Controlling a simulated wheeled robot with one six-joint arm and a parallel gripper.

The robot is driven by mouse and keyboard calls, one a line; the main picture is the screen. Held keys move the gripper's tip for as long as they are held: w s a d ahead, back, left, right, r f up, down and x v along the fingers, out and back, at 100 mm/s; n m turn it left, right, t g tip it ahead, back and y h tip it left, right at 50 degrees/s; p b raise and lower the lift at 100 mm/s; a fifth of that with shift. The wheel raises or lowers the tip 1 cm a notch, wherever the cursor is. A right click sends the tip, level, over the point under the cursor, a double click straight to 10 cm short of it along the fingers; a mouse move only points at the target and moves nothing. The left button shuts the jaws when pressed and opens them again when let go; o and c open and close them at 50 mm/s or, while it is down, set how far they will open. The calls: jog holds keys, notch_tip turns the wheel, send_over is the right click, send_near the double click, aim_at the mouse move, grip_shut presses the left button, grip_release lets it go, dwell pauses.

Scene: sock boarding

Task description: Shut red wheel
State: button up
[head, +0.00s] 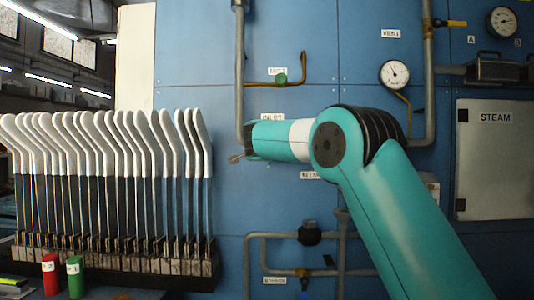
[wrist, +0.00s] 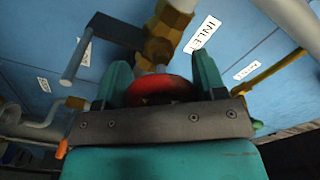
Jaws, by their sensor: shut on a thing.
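The red wheel (wrist: 158,90) shows in the wrist view on the stem of a brass valve (wrist: 162,50), beside a label reading INLET (wrist: 202,34). My gripper (wrist: 163,82) has one teal finger on each side of the wheel and is shut on it. The lower part of the wheel is hidden behind the gripper's grey bar. In the head view my gripper (head: 248,142) is at the pipe below the INLET label (head: 272,117), and my arm hides the red wheel there.
A green knob (head: 281,78) on a thin pipe is above my gripper. A gauge (head: 395,74), a yellow-handled valve (head: 456,23) and a STEAM box (head: 495,160) are at right. A rack of white sock boards (head: 105,140) stands at left. Red (head: 50,275) and green (head: 75,277) cylinders stand below it.

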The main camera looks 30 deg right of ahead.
jog(key=shift+w+a+m+b, duration=0.1)
jog(key=shift+m+b, duration=1.65)
jog(key=shift+m, duration=1.75)
jog(key=shift+r, duration=0.1)
jog(key=o, duration=0.9)
jog(key=v, duration=1.7)
jog(key=shift+a, duration=0.2)
